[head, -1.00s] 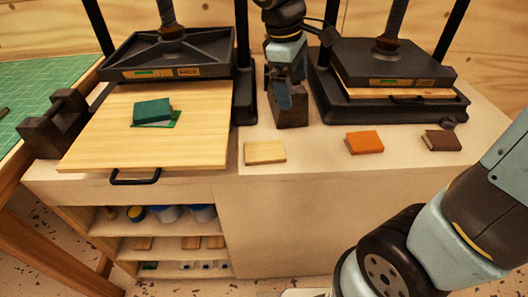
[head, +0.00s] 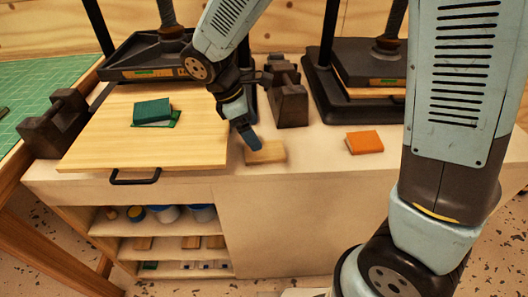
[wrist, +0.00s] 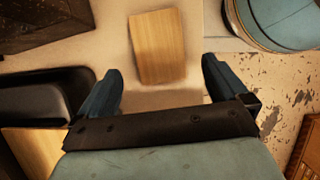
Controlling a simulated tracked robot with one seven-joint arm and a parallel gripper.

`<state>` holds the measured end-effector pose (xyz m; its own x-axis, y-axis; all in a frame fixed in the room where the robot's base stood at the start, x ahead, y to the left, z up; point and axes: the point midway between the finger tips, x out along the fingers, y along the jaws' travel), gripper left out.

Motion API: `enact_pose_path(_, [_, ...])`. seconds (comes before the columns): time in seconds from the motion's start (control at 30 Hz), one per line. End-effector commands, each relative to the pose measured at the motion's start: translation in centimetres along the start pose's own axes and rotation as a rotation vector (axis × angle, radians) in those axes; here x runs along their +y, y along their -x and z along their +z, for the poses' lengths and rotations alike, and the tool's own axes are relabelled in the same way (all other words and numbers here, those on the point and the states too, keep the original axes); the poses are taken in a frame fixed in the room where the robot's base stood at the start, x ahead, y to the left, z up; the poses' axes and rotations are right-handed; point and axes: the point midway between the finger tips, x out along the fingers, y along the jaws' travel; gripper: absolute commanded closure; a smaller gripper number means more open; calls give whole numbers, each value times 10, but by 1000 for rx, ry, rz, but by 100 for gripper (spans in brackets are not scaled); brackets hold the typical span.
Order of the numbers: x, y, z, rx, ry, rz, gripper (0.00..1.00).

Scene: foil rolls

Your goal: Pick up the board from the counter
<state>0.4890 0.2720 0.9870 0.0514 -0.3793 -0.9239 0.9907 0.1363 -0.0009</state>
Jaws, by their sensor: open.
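The board (head: 268,154) is a small pale wooden block lying flat on the counter (head: 310,160), near its front edge. My gripper (head: 253,143) is just above the board's left part in the head view and hides a bit of it. In the wrist view the board (wrist: 158,47) lies ahead of the open fingers, about centred between them. The gripper (wrist: 157,85) is empty, and I see no contact with the board.
A press with a wooden tray (head: 95,140) holding a green book (head: 153,111) stands to the left. A second press (head: 370,75) is at the right. A black iron weight (head: 288,103) stands behind the board. An orange book (head: 364,142) lies to the right.

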Motion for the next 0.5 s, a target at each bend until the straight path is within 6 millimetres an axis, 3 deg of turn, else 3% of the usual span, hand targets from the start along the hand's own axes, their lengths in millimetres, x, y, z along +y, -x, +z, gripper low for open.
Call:
enact_pose_path(0.1, [0, -15, 0, -2, 0, -1, 0])
enact_pose_path(0.37, [0, -30, -1, -1, 1, -1, 0])
enact_pose_path(0.5, [2, -49, -4, -3, 2, -2, 0])
